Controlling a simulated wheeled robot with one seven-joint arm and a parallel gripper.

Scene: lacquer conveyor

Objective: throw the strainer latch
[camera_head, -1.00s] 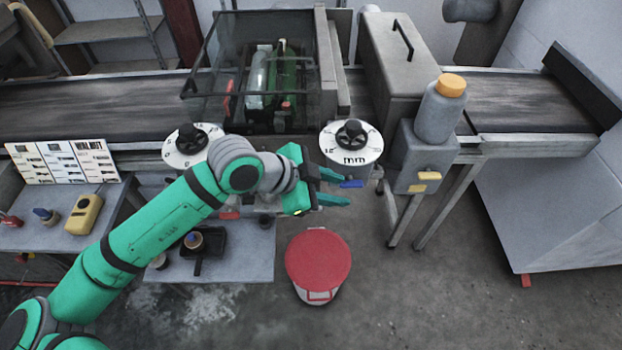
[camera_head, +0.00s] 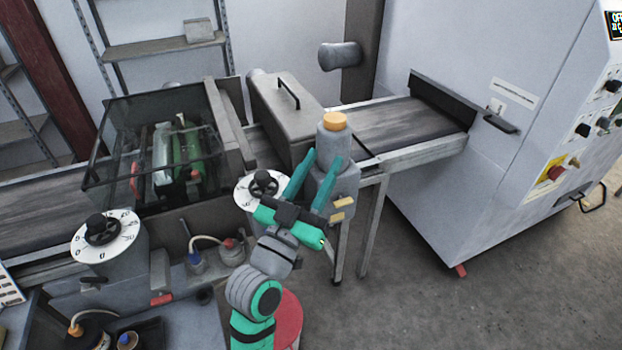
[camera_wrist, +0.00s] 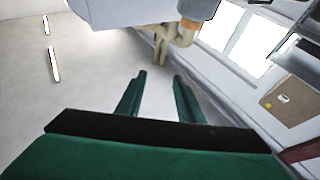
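A grey bottle-shaped vessel (camera_head: 333,140) with an orange cap (camera_head: 335,121) stands on a grey housing at the conveyor's near side. Two small yellow pieces, an upper one (camera_head: 345,202) and a lower one (camera_head: 336,216), show on the housing's front; I cannot tell which, if either, is the strainer latch. My gripper (camera_head: 321,162) is open, its two teal fingers apart and pointing up in front of the housing. They cover part of it, and I cannot tell whether they touch it. In the wrist view the open fingers (camera_wrist: 159,88) have nothing between them.
A dial (camera_head: 252,198) lies just left of my gripper, and another dial (camera_head: 105,236) is farther left. A red-lidded bucket (camera_head: 289,318) stands below my arm. A large grey cabinet (camera_head: 450,190) fills the right. Floor between is clear.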

